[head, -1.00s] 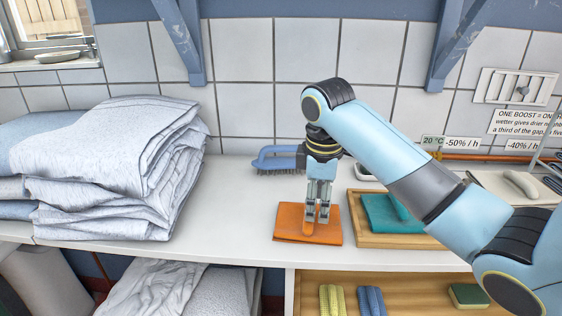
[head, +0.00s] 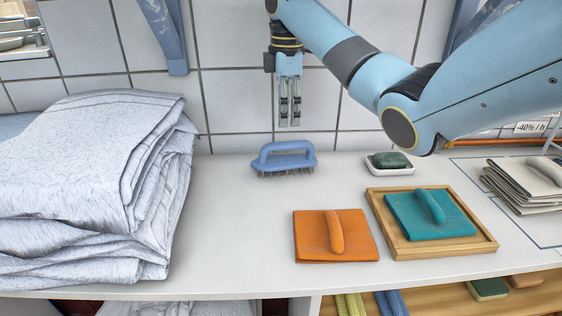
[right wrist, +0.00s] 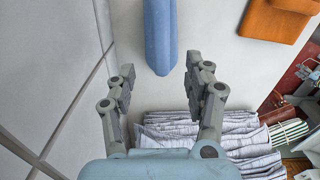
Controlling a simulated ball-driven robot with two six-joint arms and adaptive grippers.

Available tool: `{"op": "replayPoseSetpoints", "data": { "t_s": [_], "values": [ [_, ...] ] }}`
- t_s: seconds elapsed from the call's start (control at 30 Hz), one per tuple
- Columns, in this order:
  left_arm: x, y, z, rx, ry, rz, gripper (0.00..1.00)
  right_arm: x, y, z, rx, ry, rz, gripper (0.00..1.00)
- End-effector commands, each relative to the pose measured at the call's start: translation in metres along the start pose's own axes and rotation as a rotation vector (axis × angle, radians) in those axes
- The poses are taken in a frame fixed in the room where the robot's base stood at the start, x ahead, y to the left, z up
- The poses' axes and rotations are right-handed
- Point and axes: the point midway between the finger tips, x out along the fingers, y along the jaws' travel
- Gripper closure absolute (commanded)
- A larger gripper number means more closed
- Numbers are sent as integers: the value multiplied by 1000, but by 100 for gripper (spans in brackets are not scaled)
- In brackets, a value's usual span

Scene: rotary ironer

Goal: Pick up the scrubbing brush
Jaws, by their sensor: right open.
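The scrubbing brush (head: 284,158) has a blue body with a looped blue handle and dark bristles. It stands bristles down on the white counter near the tiled wall. My right gripper (head: 289,122) is above the brush in the head view, fingers pointing down, apart from it and empty. In the right wrist view the right gripper (right wrist: 160,80) has its two fingers spread wide. The blue brush handle (right wrist: 160,35) shows there between and beyond the fingertips. My left gripper is not in view.
An orange pad with a handle (head: 316,247) lies in front of the brush. A wooden tray (head: 445,250) holds a teal pad, and a green soap sits in a white dish (head: 402,170). Folded grey linen (head: 95,190) is piled at left. Counter around the brush is clear.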

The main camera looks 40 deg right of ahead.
Motion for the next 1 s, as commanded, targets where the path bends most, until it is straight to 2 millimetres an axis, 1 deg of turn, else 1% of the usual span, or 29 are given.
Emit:
{"op": "replayPoseSetpoints", "data": {
  "t_s": [0.03,0.07,0.1,0.17,0.27,0.37,0.43,0.53,0.6,0.67,0.87,0.9,1.0],
  "values": [
    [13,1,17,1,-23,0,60,15,0,0,0,-1,-1,48],
    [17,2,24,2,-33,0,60,19,0,0,0,-1,-1,48],
    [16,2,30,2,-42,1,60,25,-1,0,0,-1,-3,48],
    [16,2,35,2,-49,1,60,34,-1,1,1,-2,-4,48],
    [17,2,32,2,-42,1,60,42,-1,1,1,-1,-1,48],
    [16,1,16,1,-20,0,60,53,-2,3,1,-1,-2,48],
    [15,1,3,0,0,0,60,64,-3,6,1,-2,-3,48],
    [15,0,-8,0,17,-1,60,80,-3,6,0,0,-2,48],
    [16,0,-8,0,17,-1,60,88,-3,6,0,0,-2,48],
    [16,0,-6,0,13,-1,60,91,-3,6,0,0,-1,48],
    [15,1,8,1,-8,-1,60,92,-3,6,0,0,0,48],
    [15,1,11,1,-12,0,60,92,-3,6,0,0,0,50],
    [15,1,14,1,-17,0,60,92,-3,6,0,0,0,63]
  ]
}}
